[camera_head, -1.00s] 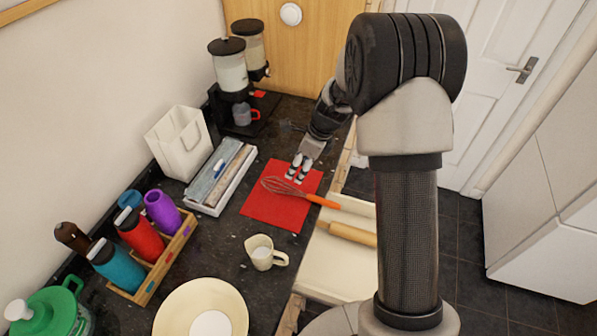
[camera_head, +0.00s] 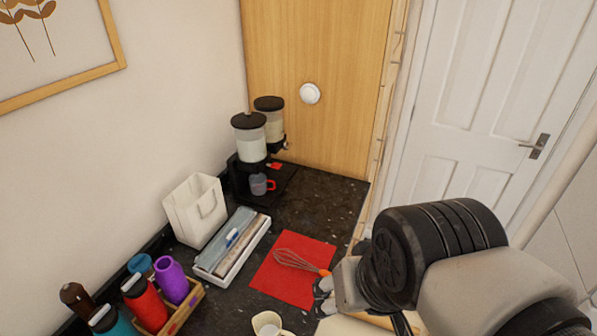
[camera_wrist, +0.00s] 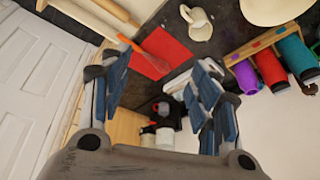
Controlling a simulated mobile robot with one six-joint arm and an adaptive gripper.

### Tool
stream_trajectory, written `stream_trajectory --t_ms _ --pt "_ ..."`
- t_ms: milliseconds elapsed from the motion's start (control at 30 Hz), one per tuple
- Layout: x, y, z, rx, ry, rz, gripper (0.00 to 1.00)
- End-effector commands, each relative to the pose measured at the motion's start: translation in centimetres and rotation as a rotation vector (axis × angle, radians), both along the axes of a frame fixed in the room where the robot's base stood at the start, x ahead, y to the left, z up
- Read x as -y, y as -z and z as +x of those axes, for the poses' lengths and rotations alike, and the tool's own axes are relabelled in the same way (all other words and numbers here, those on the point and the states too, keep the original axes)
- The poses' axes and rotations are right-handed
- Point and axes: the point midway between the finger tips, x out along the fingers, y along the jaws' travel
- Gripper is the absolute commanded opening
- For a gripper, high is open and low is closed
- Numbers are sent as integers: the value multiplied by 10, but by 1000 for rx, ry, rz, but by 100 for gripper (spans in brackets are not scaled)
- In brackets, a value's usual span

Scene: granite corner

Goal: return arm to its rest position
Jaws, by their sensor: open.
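My gripper (camera_wrist: 158,100) is open and empty in the wrist view, its two blue-padded fingers spread apart. In the head view my gripper (camera_head: 324,290) shows only in part, beside the lower right of the red mat (camera_head: 297,286), with my arm covering the rest. The whisk (camera_head: 295,260) with an orange handle lies on the red mat. In the wrist view the red mat (camera_wrist: 170,46) and the whisk's orange handle (camera_wrist: 128,42) show beyond the fingers, apart from them.
A dispenser (camera_head: 249,140) stands at the back of the dark counter. A white bag (camera_head: 196,212), a tray (camera_head: 240,262) and a wooden bottle rack (camera_head: 187,310) line the wall side. A cream jug (camera_head: 267,322) is at the front. A white door (camera_head: 480,110) is at right.

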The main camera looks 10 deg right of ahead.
Motion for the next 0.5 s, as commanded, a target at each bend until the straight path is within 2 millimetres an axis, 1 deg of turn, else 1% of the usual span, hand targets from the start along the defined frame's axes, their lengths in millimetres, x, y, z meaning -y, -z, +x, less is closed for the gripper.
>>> stream_trajectory --t_ms 33,100,167,500 --pt "1 0 -8 13 -44 -26 56" --pt "3 2 -16 20 -88 -54 56" --pt "3 3 -19 24 -110 -69 56" --pt "4 5 -20 24 -118 -73 56"
